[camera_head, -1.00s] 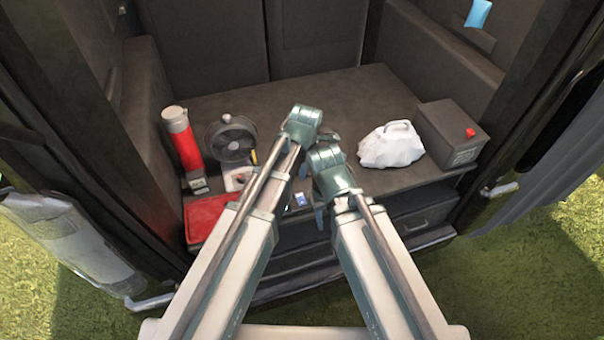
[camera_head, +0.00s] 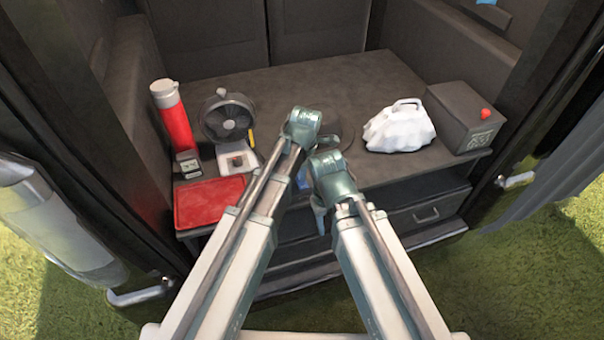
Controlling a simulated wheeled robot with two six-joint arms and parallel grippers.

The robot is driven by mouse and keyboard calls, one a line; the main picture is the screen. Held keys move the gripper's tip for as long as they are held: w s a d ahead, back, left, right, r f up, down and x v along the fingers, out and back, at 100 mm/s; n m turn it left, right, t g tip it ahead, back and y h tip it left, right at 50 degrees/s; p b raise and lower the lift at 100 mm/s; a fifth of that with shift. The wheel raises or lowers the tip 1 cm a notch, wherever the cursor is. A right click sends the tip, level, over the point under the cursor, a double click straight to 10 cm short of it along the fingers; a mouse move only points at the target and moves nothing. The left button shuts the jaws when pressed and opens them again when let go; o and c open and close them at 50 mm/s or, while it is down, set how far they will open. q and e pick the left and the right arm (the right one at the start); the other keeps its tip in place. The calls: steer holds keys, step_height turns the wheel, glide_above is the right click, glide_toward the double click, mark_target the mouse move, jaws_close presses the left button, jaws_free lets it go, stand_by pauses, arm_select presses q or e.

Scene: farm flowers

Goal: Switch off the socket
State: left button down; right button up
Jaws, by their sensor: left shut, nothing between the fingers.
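The socket (camera_head: 237,160) is a small white unit with a dark switch on top, on the left part of the dark shelf, in front of the fan. Whether its switch is on or off is too small to tell. My left arm (camera_head: 302,125) is folded, its joint to the right of the socket and apart from it. My left gripper is shut and empty, mostly hidden by the arm links. My right arm (camera_head: 333,175) is folded beside it; its fingers cannot be made out.
A black fan (camera_head: 228,118), a red flask (camera_head: 174,120), a small meter (camera_head: 188,165) and a red tray (camera_head: 210,203) surround the socket. A white bag (camera_head: 399,128) and a dark box with a red knob (camera_head: 465,118) stand right. Doors flank the shelf.

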arm_select(q)
steer(key=shift+f, duration=0.2)
stand_by(0.3)
steer(key=shift+s+r, duration=0.1)
steer(key=shift+s, duration=0.05)
steer(key=shift+s+d+r, duration=0.1)
steer(key=shift+s+d, duration=0.15)
steer(key=shift+s, duration=0.35)
steer(key=shift+r, duration=0.1)
